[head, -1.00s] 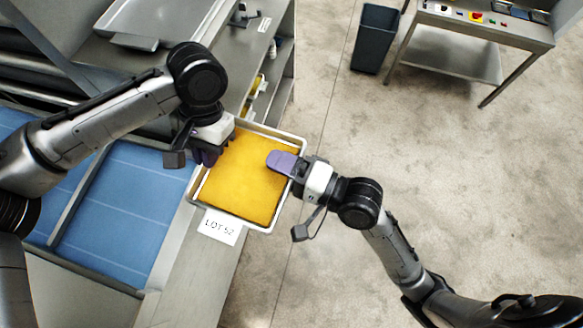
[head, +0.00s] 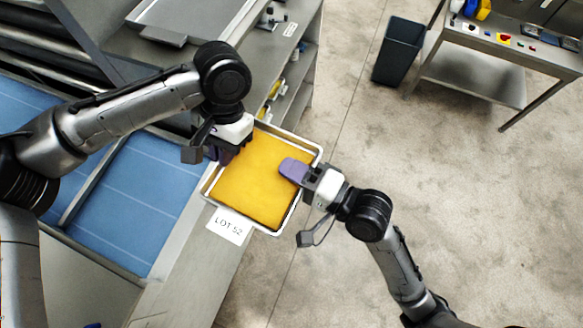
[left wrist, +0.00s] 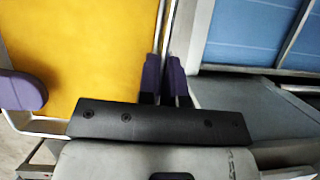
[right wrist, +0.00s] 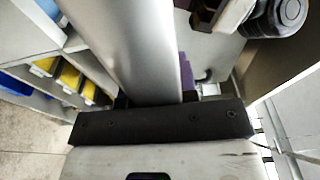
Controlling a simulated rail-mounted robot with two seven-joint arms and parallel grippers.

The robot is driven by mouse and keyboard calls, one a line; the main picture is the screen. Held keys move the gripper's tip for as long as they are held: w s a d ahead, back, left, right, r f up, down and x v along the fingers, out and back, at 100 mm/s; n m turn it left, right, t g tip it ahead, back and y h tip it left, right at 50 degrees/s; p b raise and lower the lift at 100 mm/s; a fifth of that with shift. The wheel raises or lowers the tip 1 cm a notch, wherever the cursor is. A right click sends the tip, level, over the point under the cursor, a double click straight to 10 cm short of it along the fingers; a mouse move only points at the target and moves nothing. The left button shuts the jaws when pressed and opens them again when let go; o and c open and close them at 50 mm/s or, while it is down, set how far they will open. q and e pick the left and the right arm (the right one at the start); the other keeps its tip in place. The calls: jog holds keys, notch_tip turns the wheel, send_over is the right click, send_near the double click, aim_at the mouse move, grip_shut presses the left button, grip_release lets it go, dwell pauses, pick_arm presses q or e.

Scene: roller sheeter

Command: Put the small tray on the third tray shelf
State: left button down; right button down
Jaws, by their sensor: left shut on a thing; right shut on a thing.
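The small tray (head: 316,152) is a shallow metal tray with a pale rim, filled with a flat yellow-orange sheet (head: 255,185). My left gripper (head: 228,152) is shut on its left rim. In the left wrist view, the purple fingers (left wrist: 164,80) pinch that rim beside the yellow sheet (left wrist: 85,50). My right gripper (head: 294,171) is shut on its right rim, one purple finger lying over the sheet. In the right wrist view, the silver tray rim (right wrist: 140,45) runs into the jaws, which are mostly hidden. I cannot pick out the third tray shelf for certain.
A metal bench with blue belt surfaces (head: 145,195) lies left of the tray. A "LOT 52" label (head: 229,226) is at the tray's front edge. A shelved cabinet (head: 295,85) stands behind. A dark bin (head: 398,50) and a metal table (head: 480,85) stand far right; floor between is clear.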

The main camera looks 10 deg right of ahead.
pick_arm(q)
jog(key=c, duration=1.2)
grip_release()
